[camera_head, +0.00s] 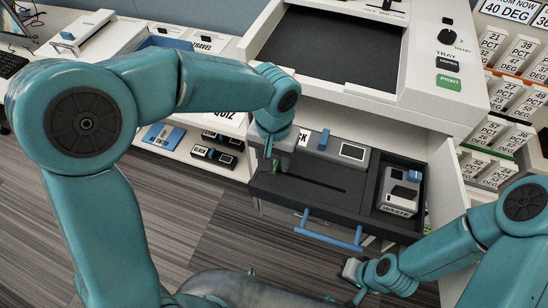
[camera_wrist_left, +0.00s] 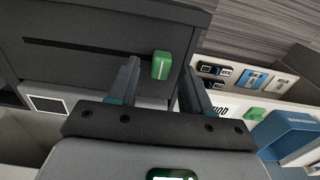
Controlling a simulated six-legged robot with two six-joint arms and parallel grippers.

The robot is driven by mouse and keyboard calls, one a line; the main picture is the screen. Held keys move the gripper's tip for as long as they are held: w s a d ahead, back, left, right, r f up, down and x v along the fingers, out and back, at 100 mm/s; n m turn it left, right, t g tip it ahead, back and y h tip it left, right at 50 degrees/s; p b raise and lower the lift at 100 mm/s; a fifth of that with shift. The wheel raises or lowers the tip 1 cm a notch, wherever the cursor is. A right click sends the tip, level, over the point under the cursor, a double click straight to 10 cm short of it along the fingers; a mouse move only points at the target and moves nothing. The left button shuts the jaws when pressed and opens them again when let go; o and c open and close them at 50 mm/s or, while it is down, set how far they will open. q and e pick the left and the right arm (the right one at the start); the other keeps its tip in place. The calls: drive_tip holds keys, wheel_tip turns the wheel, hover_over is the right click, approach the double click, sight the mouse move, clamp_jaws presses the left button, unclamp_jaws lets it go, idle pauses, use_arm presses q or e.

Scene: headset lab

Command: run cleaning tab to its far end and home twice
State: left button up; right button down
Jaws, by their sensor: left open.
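The cleaning tab (camera_wrist_left: 161,65) is a small green block with a pale line, at the right end of a dark slot (camera_wrist_left: 85,46) in the left wrist view. My left gripper (camera_wrist_left: 160,85) is open, with one finger on each side of the tab and visible gaps between. In the head view the left gripper (camera_head: 268,152) points down at the left end of the slot (camera_head: 318,180), in the dark open drawer; the tab is mostly hidden there. My right gripper (camera_head: 350,272) is low, near the drawer's blue handle (camera_head: 330,230); its jaws are unclear.
A grey box labelled WASTE (camera_head: 398,192) sits in the drawer's right end. A white printer body (camera_head: 400,92) with a green PRINT button (camera_head: 448,82) overhangs the drawer's back. White shelves with labelled items (camera_head: 190,140) stand to the left.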

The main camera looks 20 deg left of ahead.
use_arm(q)
drive_tip(key=shift+f, duration=0.55)
drive_tip(key=shift+s, duration=0.15)
drive_tip(key=shift+w, duration=0.2)
clamp_jaws()
drive_tip(key=shift+s, duration=0.1)
drive_tip(key=d, duration=1.5)
drive_tip(key=shift+s+d+r, duration=0.1)
drive_tip(key=shift+s+d, duration=0.05)
drive_tip(key=shift+d, duration=0.25)
unclamp_jaws()
drive_tip(key=shift+s+b, duration=0.1)
drive_tip(key=shift+b, duration=0.2)
